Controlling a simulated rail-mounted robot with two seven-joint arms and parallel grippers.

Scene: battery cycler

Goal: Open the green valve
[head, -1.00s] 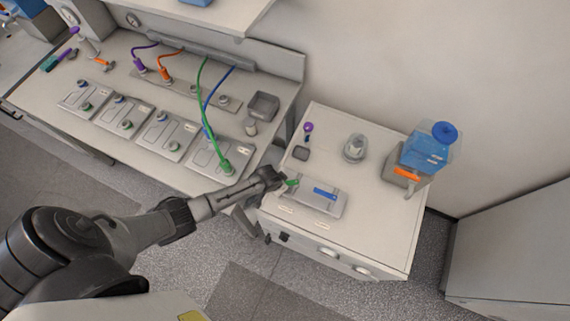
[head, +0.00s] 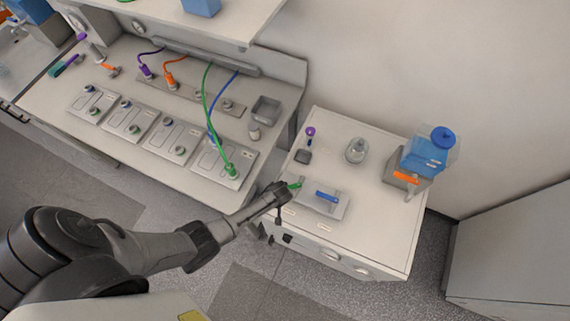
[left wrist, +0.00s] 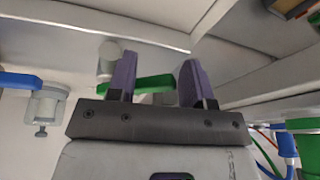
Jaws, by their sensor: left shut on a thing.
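The green valve handle (head: 296,186) sits at the left end of a grey valve plate (head: 318,208) on the white cabinet. My left gripper (head: 282,190) comes in from the left and is shut on the green handle. In the left wrist view, the green handle (left wrist: 152,84) lies between the two purple fingers of my left gripper (left wrist: 158,72). The valve body under the green handle is mostly hidden. A blue valve handle (head: 326,197) is beside it on the same plate, and it also shows in the left wrist view (left wrist: 20,81). My right gripper is not in view.
A glass vessel (head: 356,150), a small grey tray (head: 302,157) and a blue container (head: 425,153) stand farther back on the cabinet. The bench on the left holds flat panels with green and blue cables (head: 209,115). The cabinet's front right top is clear.

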